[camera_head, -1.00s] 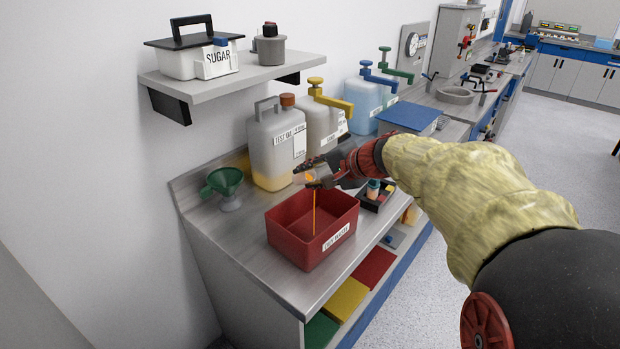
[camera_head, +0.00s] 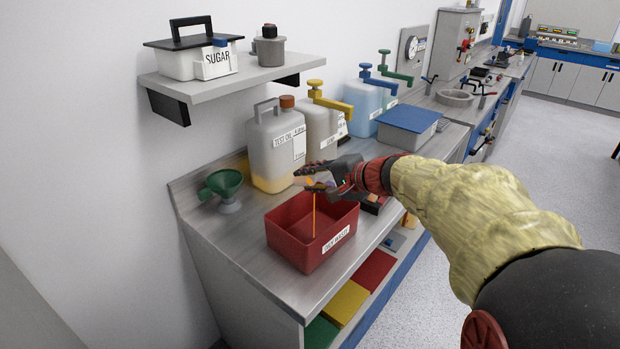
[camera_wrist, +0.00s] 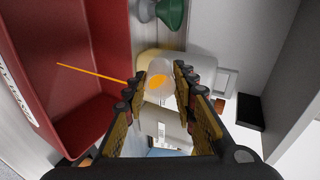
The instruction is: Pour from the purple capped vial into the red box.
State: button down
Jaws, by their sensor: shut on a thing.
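My gripper (camera_head: 318,178) is shut on a clear vial and holds it tilted above the red box (camera_head: 282,238). In the wrist view my gripper (camera_wrist: 160,95) has the vial (camera_wrist: 159,72) between its fingers, with orange liquid inside. No purple cap can be made out on it. A thin orange stream (camera_head: 314,215) falls from the vial into the open red box. The stream also shows in the wrist view (camera_wrist: 90,74), running toward the red box (camera_wrist: 85,100) on the left. The fingers hide most of the vial in the head view.
A green funnel (camera_head: 222,184) stands left of the box. A test oil jug (camera_head: 275,150) and other pump jugs stand behind. A grey bin with a blue lid (camera_head: 408,120) is at the right. A shelf (camera_head: 225,80) overhangs the back. The bench's front left is clear.

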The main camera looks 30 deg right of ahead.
jog(key=shift+f, duration=0.1)
jog(key=shift+s+f+t, duration=0.1)
jog(key=shift+t, duration=0.5)
jog(key=shift+f, duration=0.1)
jog(key=shift+f+t+y, duration=0.15)
jog(key=shift+t+y, duration=0.15)
jog(key=shift+t, duration=0.3)
jog(key=shift+s+f, duration=0.1)
jog(key=shift+f, duration=0.15)
jog(key=shift+t, duration=0.4)
jog(key=shift+f, duration=0.1)
